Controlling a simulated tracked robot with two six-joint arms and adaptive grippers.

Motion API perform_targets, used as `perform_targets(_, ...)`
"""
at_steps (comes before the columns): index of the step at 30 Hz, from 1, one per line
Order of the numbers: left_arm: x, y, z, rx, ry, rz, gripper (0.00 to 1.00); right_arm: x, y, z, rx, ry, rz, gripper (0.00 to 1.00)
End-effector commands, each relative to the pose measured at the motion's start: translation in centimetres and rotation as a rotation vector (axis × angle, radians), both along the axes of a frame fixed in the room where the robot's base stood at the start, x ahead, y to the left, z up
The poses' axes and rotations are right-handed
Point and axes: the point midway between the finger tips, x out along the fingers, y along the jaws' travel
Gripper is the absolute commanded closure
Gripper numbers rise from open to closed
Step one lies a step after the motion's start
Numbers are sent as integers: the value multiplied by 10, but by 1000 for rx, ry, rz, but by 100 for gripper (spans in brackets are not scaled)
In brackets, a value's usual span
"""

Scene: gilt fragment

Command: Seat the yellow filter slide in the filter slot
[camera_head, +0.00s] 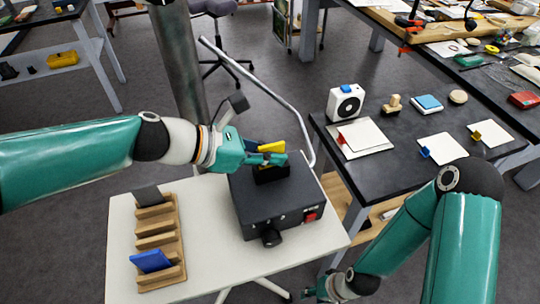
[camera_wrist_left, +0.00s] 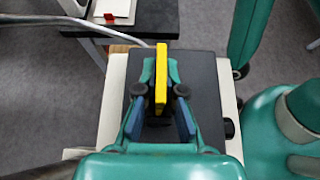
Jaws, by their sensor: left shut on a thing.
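The yellow filter slide (camera_head: 271,147) is held between the fingers of my left gripper (camera_head: 268,158), over the dark instrument box. It also shows on edge in the left wrist view (camera_wrist_left: 161,78), between the two fingertips (camera_wrist_left: 161,92). The black slot holder (camera_head: 272,175) stands on top of the box (camera_head: 262,205), directly below the fingers. The fingers hide the slide's lower part, so I cannot tell whether it touches the slot. My right gripper (camera_head: 326,290) is low at the bottom edge, away from the box; its fingers are too unclear to judge.
A wooden rack (camera_head: 157,240) on the white table (camera_head: 205,235) holds a blue slide (camera_head: 151,261) and a dark grey slide (camera_head: 148,195). A bent metal rail (camera_head: 270,90) passes behind the box. A dark bench (camera_head: 385,165) with small items stands at right.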

Motion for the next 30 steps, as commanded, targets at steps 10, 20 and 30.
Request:
perform_targets(10, 0, 0, -3, 0, -2, -1, 100, 0, 0, -2, 0, 0, 0, 60)
perform_targets(20, 0, 0, -15, 2, 1, -2, 100, 0, 0, -10, 0, 0, 0, 60)
perform_targets(30, -1, 0, -19, 7, 6, -3, 68, 0, 0, -10, 0, 0, 0, 60)
